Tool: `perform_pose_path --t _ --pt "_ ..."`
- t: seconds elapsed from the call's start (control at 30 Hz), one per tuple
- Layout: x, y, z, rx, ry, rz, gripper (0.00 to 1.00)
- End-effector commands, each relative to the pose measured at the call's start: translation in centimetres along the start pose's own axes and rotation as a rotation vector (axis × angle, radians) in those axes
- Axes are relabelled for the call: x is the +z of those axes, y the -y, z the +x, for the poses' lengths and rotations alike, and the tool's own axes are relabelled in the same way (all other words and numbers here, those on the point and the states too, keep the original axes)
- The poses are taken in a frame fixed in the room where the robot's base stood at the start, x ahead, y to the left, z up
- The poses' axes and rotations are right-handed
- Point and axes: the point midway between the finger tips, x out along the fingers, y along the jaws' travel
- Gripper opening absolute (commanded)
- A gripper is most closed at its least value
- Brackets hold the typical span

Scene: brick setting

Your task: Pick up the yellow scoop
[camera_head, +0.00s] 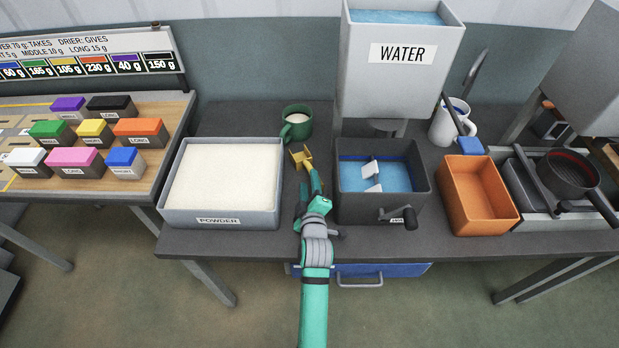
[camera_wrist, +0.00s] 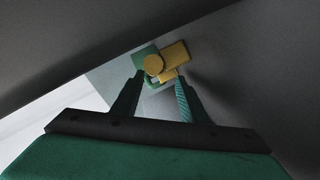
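The yellow scoop (camera_head: 301,158) is on the dark table, in the gap between the powder bin and the mixing tub. My gripper (camera_head: 314,180) is low over that gap, just on the near side of the scoop. In the wrist view the scoop (camera_wrist: 175,54) shows just beyond my gripper (camera_wrist: 159,76). The two fingers stand apart, and a yellow part of the scoop shows near the right fingertip. I cannot tell whether they touch. No grip on the scoop is visible.
The powder bin (camera_head: 168,222) is close on the left and the dark tub with blue water (camera_head: 350,209) close on the right. A green mug (camera_head: 297,130) stands behind the scoop. An orange bin (camera_head: 482,225) is farther right. Coloured blocks lie on the left board (camera_head: 157,180).

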Motion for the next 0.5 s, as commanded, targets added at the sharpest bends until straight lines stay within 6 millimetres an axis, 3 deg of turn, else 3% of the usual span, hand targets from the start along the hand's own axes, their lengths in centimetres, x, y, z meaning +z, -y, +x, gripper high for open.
perform_pose_path --t 0.17,0.43,0.47,0.5 --pt "0.8 -0.5 1.9 0.007 0.01 0.002 0.4" --pt "0.6 -0.3 2.2 0.006 0.007 0.002 0.4" --pt "0.5 -0.3 2.2 0.005 0.007 0.002 0.37" --pt "0.5 -0.3 2.2 0.005 0.006 0.002 0.28"
